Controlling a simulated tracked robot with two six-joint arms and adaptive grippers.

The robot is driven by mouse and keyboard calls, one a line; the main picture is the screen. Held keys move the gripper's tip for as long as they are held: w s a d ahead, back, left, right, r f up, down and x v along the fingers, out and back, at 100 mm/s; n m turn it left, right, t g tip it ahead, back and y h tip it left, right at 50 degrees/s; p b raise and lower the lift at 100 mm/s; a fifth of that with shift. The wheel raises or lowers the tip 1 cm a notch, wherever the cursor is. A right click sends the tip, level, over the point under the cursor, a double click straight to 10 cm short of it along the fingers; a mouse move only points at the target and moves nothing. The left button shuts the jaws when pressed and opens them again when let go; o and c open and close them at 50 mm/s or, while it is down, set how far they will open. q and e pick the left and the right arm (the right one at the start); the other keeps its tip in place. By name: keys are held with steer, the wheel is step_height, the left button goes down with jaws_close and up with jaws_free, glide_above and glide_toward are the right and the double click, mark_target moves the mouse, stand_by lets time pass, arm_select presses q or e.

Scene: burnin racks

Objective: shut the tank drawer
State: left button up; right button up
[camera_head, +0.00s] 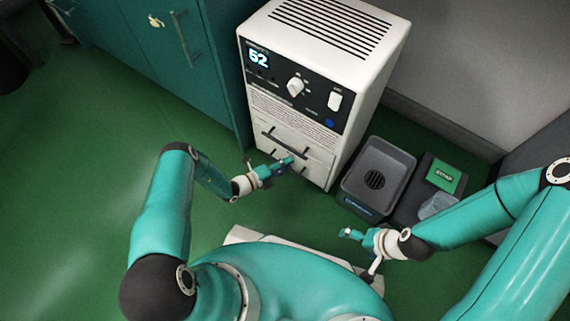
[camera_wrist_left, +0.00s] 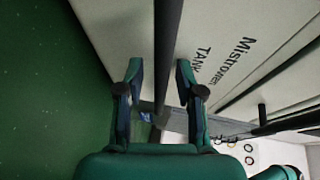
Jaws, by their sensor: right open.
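The white machine (camera_head: 310,75) has a tank drawer (camera_head: 318,165) low on its front. My left gripper (camera_head: 288,163) is in front of the lower drawer front and hides part of it. In the left wrist view the drawer front (camera_wrist_left: 215,25) reads "Mistrower TANK". A dark bar handle (camera_wrist_left: 168,40) runs between the fingers of my left gripper (camera_wrist_left: 160,75), which are apart with gaps on both sides. How far the drawer stands out is hard to tell. My right gripper (camera_head: 355,250) is open and empty, low over the floor, right of the machine.
A dark grey bin (camera_head: 378,165) with a drain stands right of the machine. Beside it is a dark tray (camera_head: 412,200) with a green box (camera_head: 444,174) and a clear container (camera_head: 437,206). A teal cabinet (camera_head: 150,50) stands left. The green floor at left is clear.

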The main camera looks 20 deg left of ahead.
arm_select(q)
steer(key=shift+s+a, duration=0.1)
steer(key=v, duration=1.1)
steer(key=shift+s+a, duration=0.2)
steer(key=shift+s, duration=0.1)
